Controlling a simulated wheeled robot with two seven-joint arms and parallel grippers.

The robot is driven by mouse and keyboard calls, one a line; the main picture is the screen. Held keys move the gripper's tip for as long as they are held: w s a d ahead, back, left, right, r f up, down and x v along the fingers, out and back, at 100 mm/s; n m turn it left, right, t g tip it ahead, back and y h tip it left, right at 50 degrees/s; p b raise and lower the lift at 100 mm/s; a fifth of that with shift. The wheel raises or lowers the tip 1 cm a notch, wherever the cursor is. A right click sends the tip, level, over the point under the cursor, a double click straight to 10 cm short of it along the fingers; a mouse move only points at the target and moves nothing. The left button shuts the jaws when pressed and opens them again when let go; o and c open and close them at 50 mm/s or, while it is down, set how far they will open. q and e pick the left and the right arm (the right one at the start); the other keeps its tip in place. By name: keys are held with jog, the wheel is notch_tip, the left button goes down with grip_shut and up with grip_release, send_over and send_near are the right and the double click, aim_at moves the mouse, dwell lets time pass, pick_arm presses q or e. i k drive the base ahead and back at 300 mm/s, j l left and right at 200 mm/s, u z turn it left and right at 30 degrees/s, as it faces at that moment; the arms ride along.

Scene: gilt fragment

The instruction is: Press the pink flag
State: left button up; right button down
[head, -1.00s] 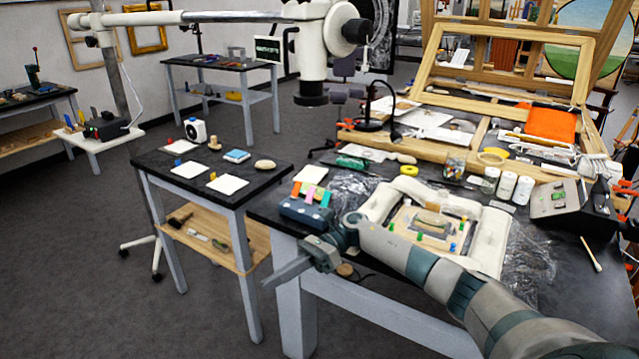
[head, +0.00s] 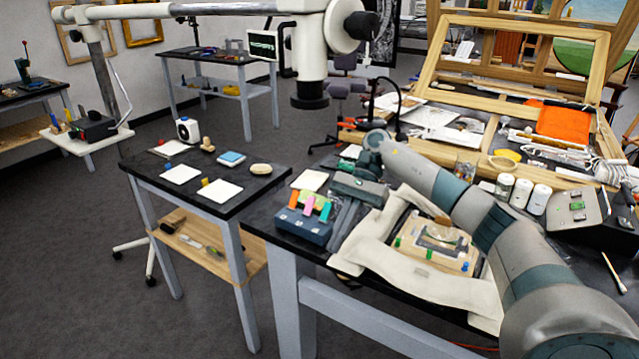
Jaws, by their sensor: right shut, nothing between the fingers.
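A dark blue box (head: 303,226) sits near the left corner of the black worktable. My left gripper is out of view.
A padded cream cushion (head: 410,278) with a wooden panel (head: 437,243) lies right of the gripper, under my forearm. A side table with white tiles (head: 219,191) stands left. A white microscope arm (head: 310,50) hangs above at the back. A large wooden frame stands behind.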

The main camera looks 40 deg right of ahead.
aim_at(310, 201)
jog(key=i+l, duration=0.9)
jog(key=l, duration=0.15)
